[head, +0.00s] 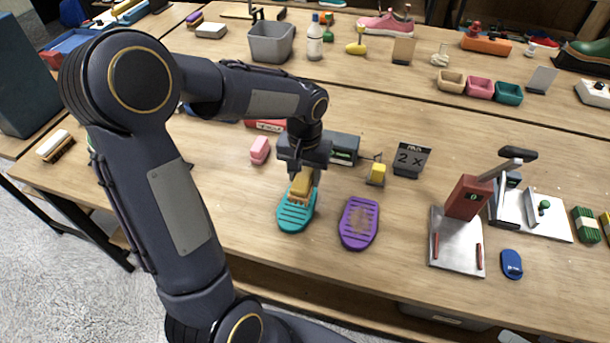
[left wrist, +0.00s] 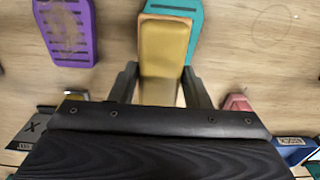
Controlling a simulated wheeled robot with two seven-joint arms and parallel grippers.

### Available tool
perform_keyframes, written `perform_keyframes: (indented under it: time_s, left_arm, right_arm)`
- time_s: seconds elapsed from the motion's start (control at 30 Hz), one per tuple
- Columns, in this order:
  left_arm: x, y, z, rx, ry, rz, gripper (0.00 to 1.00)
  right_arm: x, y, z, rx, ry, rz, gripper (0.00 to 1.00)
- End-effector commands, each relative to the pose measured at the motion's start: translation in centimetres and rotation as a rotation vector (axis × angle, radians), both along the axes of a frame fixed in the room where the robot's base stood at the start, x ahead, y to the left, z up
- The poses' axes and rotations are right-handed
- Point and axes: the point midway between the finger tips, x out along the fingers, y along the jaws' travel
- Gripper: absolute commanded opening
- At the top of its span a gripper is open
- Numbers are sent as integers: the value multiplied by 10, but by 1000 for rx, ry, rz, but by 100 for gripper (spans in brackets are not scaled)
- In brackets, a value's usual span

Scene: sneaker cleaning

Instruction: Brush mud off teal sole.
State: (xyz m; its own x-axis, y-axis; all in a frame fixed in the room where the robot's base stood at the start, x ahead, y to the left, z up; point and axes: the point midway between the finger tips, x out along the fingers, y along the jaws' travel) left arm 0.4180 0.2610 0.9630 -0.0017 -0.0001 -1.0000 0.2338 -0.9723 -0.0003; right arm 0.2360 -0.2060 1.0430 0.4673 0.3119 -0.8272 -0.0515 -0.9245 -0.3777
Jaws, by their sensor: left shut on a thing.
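The teal sole (head: 295,215) lies flat on the table in the head view, and its end also shows in the left wrist view (left wrist: 190,12). My left gripper (head: 301,172) is shut on a yellow-backed brush (head: 301,187), which is over the upper part of the teal sole with its bristles down. The brush fills the space between the fingers in the left wrist view (left wrist: 163,50). I cannot tell whether the bristles touch the sole. No mud shows on the visible part of the teal sole. My right gripper is not in view.
A purple sole (head: 359,222) with a brown mud patch lies right of the teal one. A pink block (head: 260,150), a dark "2 x" sign (head: 410,159) and a small yellow item (head: 376,173) stand behind. A metal stand (head: 458,240) is farther right. Table in front is clear.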

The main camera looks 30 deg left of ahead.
Motion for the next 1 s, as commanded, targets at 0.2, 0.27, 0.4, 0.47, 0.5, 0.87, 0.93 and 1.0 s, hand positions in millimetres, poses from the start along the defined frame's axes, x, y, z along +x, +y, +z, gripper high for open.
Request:
perform_keyframes:
  time_s: [0.2, 0.27, 0.4, 0.47, 0.5, 0.87, 0.93, 1.0]
  left_arm:
    - [2, 2, 24, 0, -1, 0, 25]
    - [2, 2, 27, 0, -1, 0, 25]
    - [2, 3, 29, 0, 0, 0, 25]
    - [2, 3, 28, 0, 0, 0, 25]
    - [2, 3, 28, 0, 0, 0, 25]
    - [2, 3, 28, 0, -1, 0, 25]
    - [2, 3, 28, 0, -1, 0, 25]
    - [2, 3, 28, 0, 0, 0, 25]
  right_arm:
    - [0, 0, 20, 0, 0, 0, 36]
    - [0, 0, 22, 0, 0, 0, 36]
    - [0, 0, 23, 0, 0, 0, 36]
    - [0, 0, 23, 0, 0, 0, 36]
    - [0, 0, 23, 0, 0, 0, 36]
    - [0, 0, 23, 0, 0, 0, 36]
    - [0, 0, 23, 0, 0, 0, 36]
    - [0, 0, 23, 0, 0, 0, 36]
